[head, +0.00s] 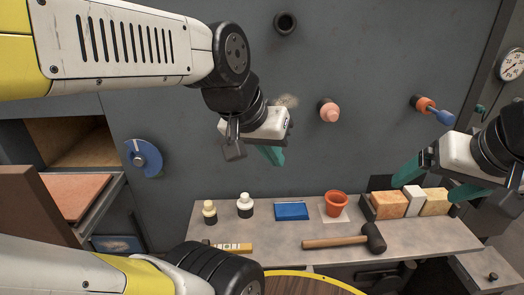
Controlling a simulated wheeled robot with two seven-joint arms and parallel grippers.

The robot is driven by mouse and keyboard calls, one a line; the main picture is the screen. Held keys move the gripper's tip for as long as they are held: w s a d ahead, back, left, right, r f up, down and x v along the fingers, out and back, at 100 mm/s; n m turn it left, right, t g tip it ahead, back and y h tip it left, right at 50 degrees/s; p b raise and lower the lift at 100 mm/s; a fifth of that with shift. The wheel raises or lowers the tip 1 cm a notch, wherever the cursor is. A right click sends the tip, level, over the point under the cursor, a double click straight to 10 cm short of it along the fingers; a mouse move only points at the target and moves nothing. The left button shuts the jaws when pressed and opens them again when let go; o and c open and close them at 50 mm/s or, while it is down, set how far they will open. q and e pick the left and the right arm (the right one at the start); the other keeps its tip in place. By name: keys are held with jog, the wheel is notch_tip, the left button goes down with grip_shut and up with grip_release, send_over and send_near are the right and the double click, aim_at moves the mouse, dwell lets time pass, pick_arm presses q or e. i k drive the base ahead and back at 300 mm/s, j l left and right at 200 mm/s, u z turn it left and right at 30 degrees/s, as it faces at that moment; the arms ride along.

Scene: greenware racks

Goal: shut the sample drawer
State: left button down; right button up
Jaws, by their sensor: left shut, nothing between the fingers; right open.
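A drawer with a brown front (32,207) and a grey side (100,208) stands pulled out at the left of the head view. A flat pinkish slab (76,194) lies in it. The drawer's near end is partly hidden by my arm and the picture edge. My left gripper (273,156) is shut and empty, in front of the grey wall, well to the right of the drawer and apart from it. My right gripper (438,180) is open with its teal fingers apart, above the right end of the bench, far from the drawer.
The bench (285,222) holds two small bottles (245,205), a blue box (291,211), a terracotta pot (336,204), a mallet (338,241) and several blocks (389,204). An open compartment (75,142) is behind the drawer. Pegs and a blue disc (144,158) project from the wall.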

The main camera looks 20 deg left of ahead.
aim_at(28, 211)
jog(key=u, duration=3)
